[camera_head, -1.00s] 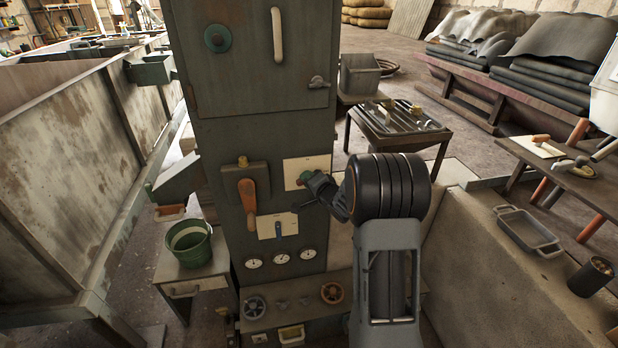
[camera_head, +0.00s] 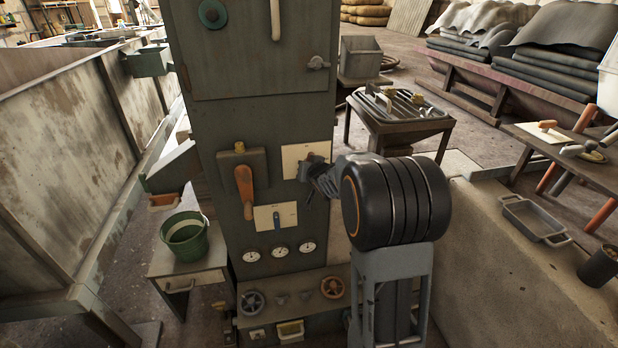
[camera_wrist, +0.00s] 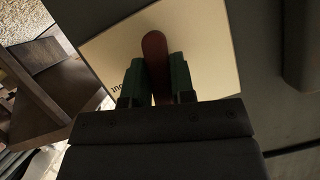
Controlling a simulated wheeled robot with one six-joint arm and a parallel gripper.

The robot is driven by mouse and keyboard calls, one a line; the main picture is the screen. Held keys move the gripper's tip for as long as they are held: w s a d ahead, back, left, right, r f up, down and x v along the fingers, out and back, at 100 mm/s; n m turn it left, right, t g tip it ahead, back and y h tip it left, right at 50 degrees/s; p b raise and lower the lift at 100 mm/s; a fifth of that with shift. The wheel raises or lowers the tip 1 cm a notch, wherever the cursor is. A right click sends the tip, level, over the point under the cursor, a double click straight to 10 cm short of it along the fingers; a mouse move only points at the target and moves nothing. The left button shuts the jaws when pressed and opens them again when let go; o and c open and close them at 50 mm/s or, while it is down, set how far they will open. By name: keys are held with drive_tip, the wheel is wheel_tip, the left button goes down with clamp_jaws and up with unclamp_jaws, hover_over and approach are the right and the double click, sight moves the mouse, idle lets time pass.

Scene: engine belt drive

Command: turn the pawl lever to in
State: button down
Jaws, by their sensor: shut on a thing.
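The pawl lever shows in the wrist view as a rounded red-brown handle (camera_wrist: 154,50) in front of a cream plate (camera_wrist: 210,50). My gripper (camera_wrist: 156,80) has a green-padded finger on each side of the handle and is shut on it. Small dark lettering shows on the plate left of the fingers, partly hidden. In the head view the cream plate (camera_head: 291,160) is on the front of the tall grey-green cabinet (camera_head: 220,110). My gripper (camera_head: 312,172) is at the plate's right part and hides the lever there.
Left of the plate is an orange-handled lever (camera_head: 245,190). Below it are a plate with a blue lever (camera_head: 276,222) and several gauges (camera_head: 280,250). A green bucket (camera_head: 185,238) stands on a small table at the left. A metal-topped table (camera_head: 400,115) stands behind my arm.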

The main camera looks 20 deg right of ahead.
drive_tip(key=shift+f+n+h+b, duration=0.3)
drive_tip(key=shift+n+h+b, duration=0.35)
drive_tip(key=shift+b, duration=2)
drive_tip(key=shift+r+n+b, duration=0.3)
drive_tip(key=shift+n+b, duration=0.05)
drive_tip(key=shift+b, duration=0.2)
drive_tip(key=c, duration=1)
unclamp_jaws()
drive_tip(key=p+v, duration=0.5)
drive_tip(key=v, duration=0.9)
drive_tip(key=shift+r, duration=0.15)
